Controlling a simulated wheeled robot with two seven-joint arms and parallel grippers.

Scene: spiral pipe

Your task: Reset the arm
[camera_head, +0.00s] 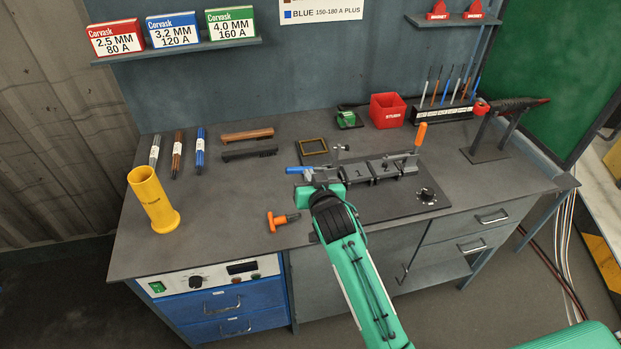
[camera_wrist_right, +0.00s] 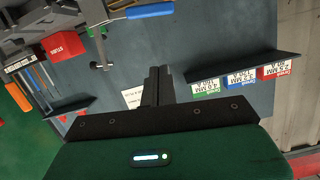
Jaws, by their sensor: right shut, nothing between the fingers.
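My right arm reaches up from the bottom of the head view over the bench. My right gripper (camera_head: 316,178) is near the left end of a dark clamp fixture (camera_head: 380,170), just by its blue handle (camera_head: 294,170). I cannot tell whether it touches the fixture. In the right wrist view its two fingers (camera_wrist_right: 158,84) are together with nothing between them. The blue handle (camera_wrist_right: 150,11) shows at the top of that view, apart from the fingers. My left gripper is in neither view.
An orange T-handled tool (camera_head: 278,221) lies left of my arm. A yellow cylinder (camera_head: 152,200) stands at the bench's left. Rod bundles (camera_head: 177,155), two bars (camera_head: 248,144), a red bin (camera_head: 388,110) and a torch stand (camera_head: 490,140) sit farther back. The front left bench is mostly bare.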

